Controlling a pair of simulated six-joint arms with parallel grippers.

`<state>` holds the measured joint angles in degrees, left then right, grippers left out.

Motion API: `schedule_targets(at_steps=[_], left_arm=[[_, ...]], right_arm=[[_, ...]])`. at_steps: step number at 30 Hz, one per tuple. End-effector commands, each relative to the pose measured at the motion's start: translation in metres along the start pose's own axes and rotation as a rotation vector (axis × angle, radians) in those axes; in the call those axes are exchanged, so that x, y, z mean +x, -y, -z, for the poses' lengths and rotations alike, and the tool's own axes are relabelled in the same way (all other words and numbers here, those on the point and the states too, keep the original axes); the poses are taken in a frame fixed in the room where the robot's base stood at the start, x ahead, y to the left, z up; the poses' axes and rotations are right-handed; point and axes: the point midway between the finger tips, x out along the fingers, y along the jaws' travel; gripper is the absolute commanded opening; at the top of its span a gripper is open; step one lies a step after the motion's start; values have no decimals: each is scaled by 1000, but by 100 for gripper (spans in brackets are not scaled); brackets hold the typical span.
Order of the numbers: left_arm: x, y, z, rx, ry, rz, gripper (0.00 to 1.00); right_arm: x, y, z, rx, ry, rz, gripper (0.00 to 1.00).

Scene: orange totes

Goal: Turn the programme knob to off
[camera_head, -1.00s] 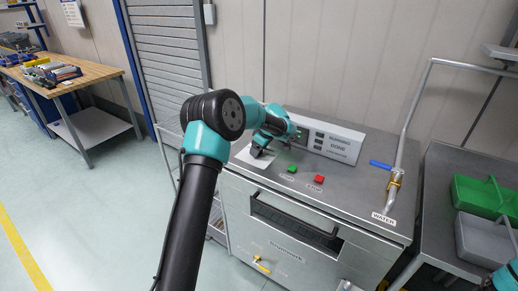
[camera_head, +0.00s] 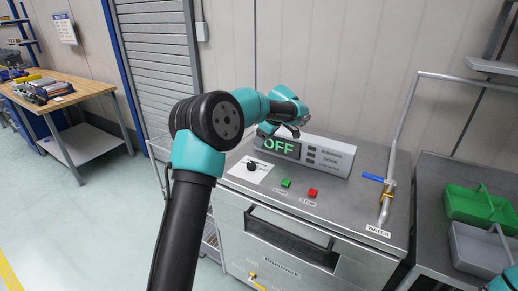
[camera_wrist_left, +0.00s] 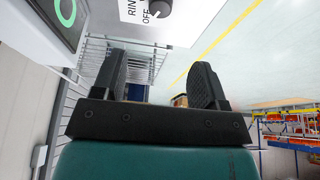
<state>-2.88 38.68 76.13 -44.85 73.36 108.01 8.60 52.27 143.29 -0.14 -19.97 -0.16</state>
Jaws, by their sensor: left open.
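The programme knob (camera_head: 251,166) is a small black knob on a white label plate (camera_head: 237,171) at the left of the steel machine's top. It also shows at the top of the left wrist view (camera_wrist_left: 160,8), beside the printed words "OFF" and "RIN". The display (camera_head: 279,147) shows "OFF" in green. My left gripper (camera_head: 289,131) is above the display, up and to the right of the knob and clear of it. In the left wrist view its two dark fingers (camera_wrist_left: 158,75) are apart with nothing between them. The right gripper is out of view.
A green button (camera_head: 286,183) and a red button (camera_head: 312,193) sit right of the knob. A pipe with a blue-handled valve (camera_head: 372,177) rises at the machine's right. Green and grey bins (camera_head: 478,200) stand further right. A wooden workbench (camera_head: 62,92) is at far left.

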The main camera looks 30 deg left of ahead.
Motion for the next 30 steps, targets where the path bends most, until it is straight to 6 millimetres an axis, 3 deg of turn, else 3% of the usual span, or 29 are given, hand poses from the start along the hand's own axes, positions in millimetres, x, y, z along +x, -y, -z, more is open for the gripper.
schedule_targets(at_steps=[3,9,24,30], left_arm=[[-17,0,-1,0,0,-1,67],[-29,0,0,0,1,1,67],[-28,0,0,5,3,0,67],[-11,8,-9,122,62,-21,67]], right_arm=[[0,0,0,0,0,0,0],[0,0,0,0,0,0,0],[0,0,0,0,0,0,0],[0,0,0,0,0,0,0]])
